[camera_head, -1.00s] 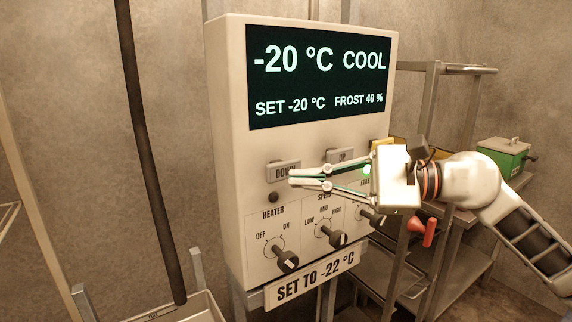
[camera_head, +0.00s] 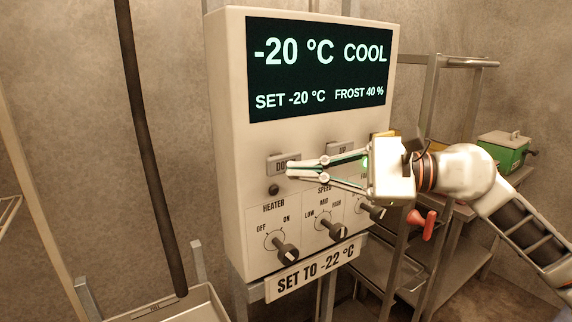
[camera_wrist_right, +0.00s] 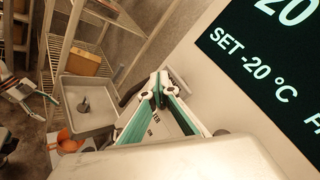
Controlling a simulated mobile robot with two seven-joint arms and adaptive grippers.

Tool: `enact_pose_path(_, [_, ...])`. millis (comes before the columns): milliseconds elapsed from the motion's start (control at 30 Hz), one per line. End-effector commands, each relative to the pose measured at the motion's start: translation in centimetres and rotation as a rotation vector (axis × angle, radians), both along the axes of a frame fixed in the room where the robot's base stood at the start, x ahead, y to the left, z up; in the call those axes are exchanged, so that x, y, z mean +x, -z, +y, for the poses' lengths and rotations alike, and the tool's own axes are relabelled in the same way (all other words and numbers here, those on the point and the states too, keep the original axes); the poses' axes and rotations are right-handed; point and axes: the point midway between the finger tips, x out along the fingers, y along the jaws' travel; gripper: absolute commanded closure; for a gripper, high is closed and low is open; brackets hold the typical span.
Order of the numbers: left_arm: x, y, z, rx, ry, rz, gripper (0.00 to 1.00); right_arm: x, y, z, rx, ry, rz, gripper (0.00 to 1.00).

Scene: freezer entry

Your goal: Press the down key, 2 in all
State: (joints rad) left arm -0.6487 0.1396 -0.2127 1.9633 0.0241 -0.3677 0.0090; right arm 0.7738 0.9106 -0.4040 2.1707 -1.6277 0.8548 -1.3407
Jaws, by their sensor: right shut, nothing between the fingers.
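The grey DOWN key (camera_head: 276,164) is on the front of the white control box (camera_head: 225,140), below the dark display (camera_head: 320,70). The display reads -20 °C, COOL, SET -20 °C, FROST 40 %. My right gripper (camera_head: 290,169) is shut and empty. Its tips are in front of the key's right part and hide the end of the label; I cannot tell whether they touch it. The tips also show in the right wrist view (camera_wrist_right: 159,88), where the key is not clearly seen. What looks like my left gripper (camera_wrist_right: 25,93) shows small at the left there.
The UP key (camera_head: 341,149) is to the right, partly hidden by my gripper. Below are knobs, including the heater knob (camera_head: 287,253), and a sign (camera_head: 312,272) reading SET TO -22 °C. A shelf rack with a green box (camera_head: 502,151) stands at right.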

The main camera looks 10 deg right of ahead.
Motion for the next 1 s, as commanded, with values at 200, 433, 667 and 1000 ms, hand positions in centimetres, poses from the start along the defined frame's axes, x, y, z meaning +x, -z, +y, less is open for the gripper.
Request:
enact_pose_path(200, [-0.02, 0.02, 0.01, 0.0, 0.0, 0.0, 0.35, 0.0, 0.0, -0.01, 0.0, 0.0, 0.0, 1.0])
enact_pose_path(433, [-0.05, 0.08, 0.03, 0.001, 0.0, 0.002, 0.35, 0.0, 0.01, -0.01, 0.0, 0.0, 0.0, 1.0])
enact_pose_path(667, [-0.08, 0.23, 0.03, 0.001, 0.0, 0.003, 0.35, 0.27, -0.03, 0.1, 0.0, 0.001, -0.001, 1.0])
enact_pose_path(1000, [-0.1, 0.36, 0.04, 0.001, 0.0, 0.003, 0.35, 0.81, 0.01, 0.3, 0.0, 0.0, 0.0, 1.0])
